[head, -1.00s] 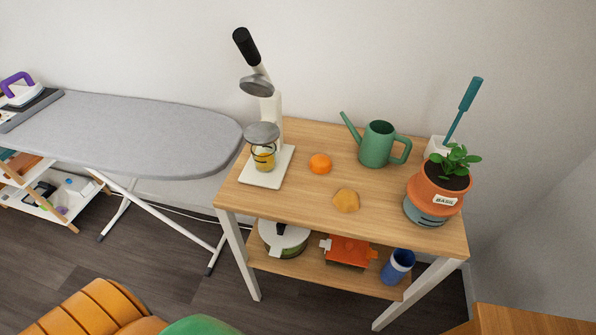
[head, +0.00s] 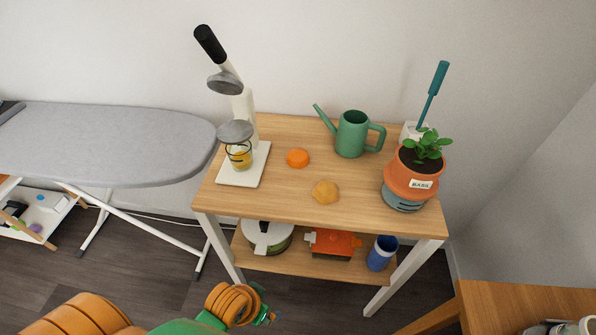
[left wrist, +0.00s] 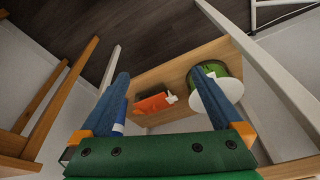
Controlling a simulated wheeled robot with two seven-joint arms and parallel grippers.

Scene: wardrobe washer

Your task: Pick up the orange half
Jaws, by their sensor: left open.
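The orange half (head: 298,158) is a small bright orange rounded piece on the wooden table top, between the juicer and the watering can. It is out of sight in the left wrist view. My left gripper (head: 270,318) is low in front of the table, at the bottom of the head view, well apart from the orange half and largely hidden by its own arm. In the left wrist view, its two blue fingers (left wrist: 159,76) are spread apart with nothing between them. My right gripper is not in view.
A white juicer (head: 235,133) with a glass stands left of the orange half. A green watering can (head: 351,136) and potted basil (head: 410,182) stand right. A yellow-orange lump (head: 325,192) lies nearer the front edge. The lower shelf (head: 290,266) holds a pot, orange box and blue cup.

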